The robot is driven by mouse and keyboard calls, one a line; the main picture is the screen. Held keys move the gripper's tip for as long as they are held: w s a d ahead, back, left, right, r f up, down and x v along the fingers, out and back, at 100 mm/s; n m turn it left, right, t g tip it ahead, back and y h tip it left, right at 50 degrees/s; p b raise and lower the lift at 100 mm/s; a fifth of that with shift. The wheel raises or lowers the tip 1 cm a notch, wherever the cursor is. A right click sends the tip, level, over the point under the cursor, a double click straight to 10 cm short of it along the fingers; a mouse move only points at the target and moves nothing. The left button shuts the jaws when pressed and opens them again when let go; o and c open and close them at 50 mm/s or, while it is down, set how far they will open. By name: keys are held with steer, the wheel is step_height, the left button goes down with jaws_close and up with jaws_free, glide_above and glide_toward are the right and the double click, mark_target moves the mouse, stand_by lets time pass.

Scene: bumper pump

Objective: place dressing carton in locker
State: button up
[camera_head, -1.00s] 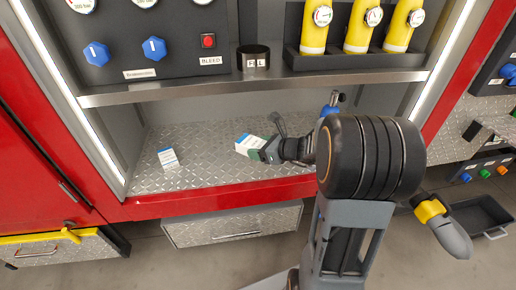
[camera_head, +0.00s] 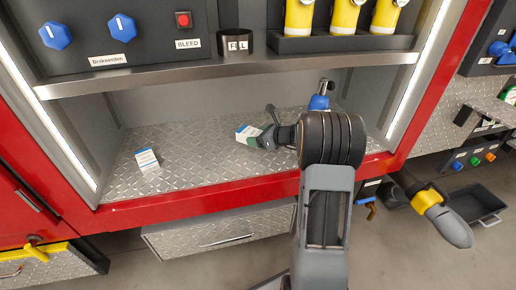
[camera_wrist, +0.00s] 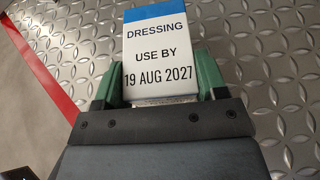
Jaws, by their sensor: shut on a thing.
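A white carton with a blue end, the dressing carton (camera_wrist: 162,50), sits between the green fingers of my gripper (camera_wrist: 155,80). Its label reads DRESSING, USE BY 19 AUG 2027. In the head view the carton (camera_head: 247,133) and my gripper (camera_head: 266,137) are over the checker-plate floor of the locker (camera_head: 200,165). My gripper is shut on the carton. I cannot tell whether the carton touches the floor. A second white and blue carton (camera_head: 147,160) stands on the same floor to the left, apart from my gripper.
A steel shelf (camera_head: 230,68) runs above the compartment, bearing a black holder (camera_head: 236,42) and yellow cylinders (camera_head: 343,17). A red front edge (camera_head: 200,195) borders the floor. A blue-topped item (camera_head: 319,102) stands behind my arm. Floor between the cartons is clear.

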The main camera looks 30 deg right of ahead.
mark_target(258, 150)
steer(key=shift+w+d+f, duration=0.25)
steer(key=shift+w+f, duration=0.05)
steer(key=shift+f, duration=0.2)
steer(key=f+b, duration=0.1)
steer(key=f, duration=0.1)
steer(key=f+b, duration=0.1)
steer(key=shift+w+d+f+b, duration=0.15)
steer(key=shift+w+f+b, duration=0.05)
steer(key=shift+f+b, duration=0.2)
steer(key=shift+r, duration=0.15)
steer(key=o, duration=0.9)
steer(key=shift+o, duration=0.2)
